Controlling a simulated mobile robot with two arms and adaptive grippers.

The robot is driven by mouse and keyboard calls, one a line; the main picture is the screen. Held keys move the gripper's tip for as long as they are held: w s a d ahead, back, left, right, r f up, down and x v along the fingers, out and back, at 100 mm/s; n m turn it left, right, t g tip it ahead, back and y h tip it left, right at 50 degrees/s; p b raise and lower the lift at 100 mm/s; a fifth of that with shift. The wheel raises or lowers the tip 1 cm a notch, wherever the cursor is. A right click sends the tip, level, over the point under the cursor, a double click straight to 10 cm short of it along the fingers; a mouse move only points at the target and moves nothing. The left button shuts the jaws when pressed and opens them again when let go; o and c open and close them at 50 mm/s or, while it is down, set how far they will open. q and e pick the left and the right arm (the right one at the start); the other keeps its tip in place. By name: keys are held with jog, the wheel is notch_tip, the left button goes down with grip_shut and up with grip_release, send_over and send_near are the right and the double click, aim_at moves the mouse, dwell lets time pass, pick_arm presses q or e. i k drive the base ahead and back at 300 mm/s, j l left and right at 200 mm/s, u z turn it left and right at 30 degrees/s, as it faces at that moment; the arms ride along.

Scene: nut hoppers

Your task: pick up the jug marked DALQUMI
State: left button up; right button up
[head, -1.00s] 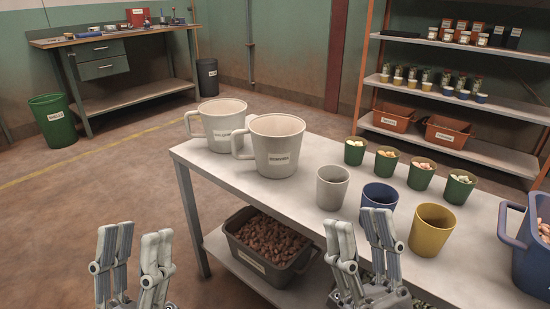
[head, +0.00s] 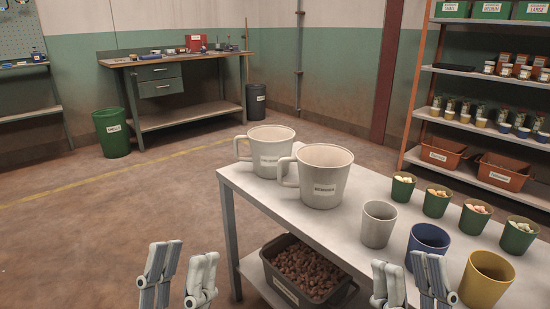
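Two large white jugs with handles stand upright on the left end of the grey table (head: 238,183). The nearer jug (head: 330,170) has a label too small to read for sure. The farther jug (head: 265,140) stands behind and to its left, with a label that I also cannot read. I cannot tell which one is marked DALQUMI. My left gripper (head: 178,280) is open and empty, low in the view over the floor. My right gripper (head: 413,285) is open and empty, low in front of the table. Neither gripper touches a jug.
A grey cup (head: 379,225), a blue cup (head: 428,243) and a yellow cup (head: 486,280) stand right of the jugs. Several green cups (head: 438,203) with contents line the far edge. A dark bin of nuts (head: 275,270) sits on the lower shelf. Floor at left is clear.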

aim_at(269, 143)
jog(key=i+j+z, duration=0.15)
jog(key=i+j, duration=0.15)
jog(key=i+j+z, duration=0.15)
jog(key=j, duration=0.25)
jog(key=i+j+z, duration=0.2)
jog(key=i+j, duration=0.15)
jog(key=j, duration=0.1)
